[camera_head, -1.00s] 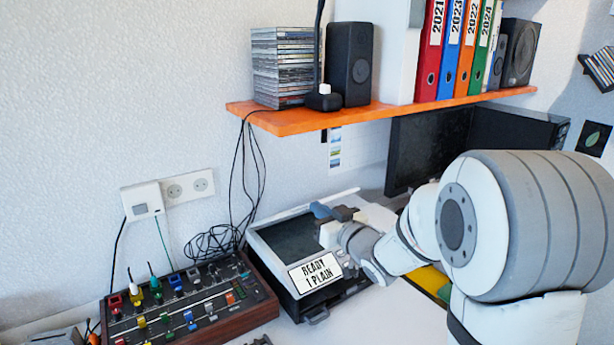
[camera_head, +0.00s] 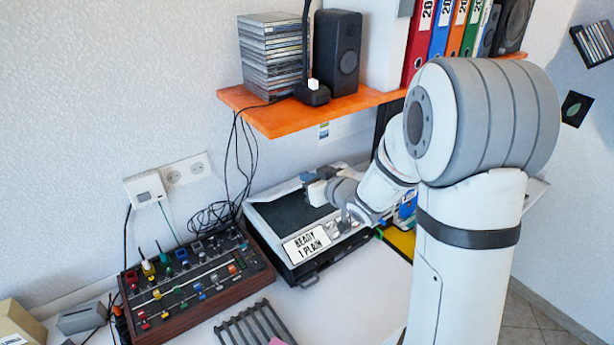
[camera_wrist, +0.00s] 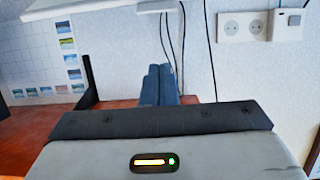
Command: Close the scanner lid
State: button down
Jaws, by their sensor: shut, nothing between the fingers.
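The scanner (camera_head: 310,268) stands on the desk, with a label reading "READY 1 PLAIN" on its front. Its dark inset top (camera_head: 283,214) shows inside a pale frame. A pale raised edge, seemingly the scanner lid (camera_head: 277,195), runs along the back near the wall; its exact angle is unclear. My gripper (camera_head: 307,178) is at the back right of the scanner, close to this edge; I cannot tell whether they touch. In the wrist view my gripper (camera_wrist: 160,85) has its blue-grey fingers together and empty.
A mixer panel (camera_head: 190,285) with coloured knobs stands left of the scanner. A dark ribbed rack (camera_head: 255,325) lies in front. An orange shelf (camera_head: 285,118) with discs and a speaker (camera_head: 335,55) hangs above my gripper. Cables hang by the wall sockets (camera_head: 187,168).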

jog(key=p, duration=0.2)
send_over(292, 188)
notch_tip(292, 188, down, 2)
jog(key=shift+f, duration=0.15)
jog(key=shift+s+d+f+p, duration=0.15)
jog(key=shift+s+d+f, duration=0.15)
jog(key=shift+f, duration=0.25)
jog(key=shift+s+d+f+p, duration=0.15)
jog(key=shift+s+d+f, duration=0.1)
jog(key=shift+f, duration=0.3)
jog(key=shift+s+d+f, duration=0.2)
jog(key=shift+s+f, duration=0.2)
jog(key=shift+f, duration=0.2)
jog(key=shift+f, duration=0.1)
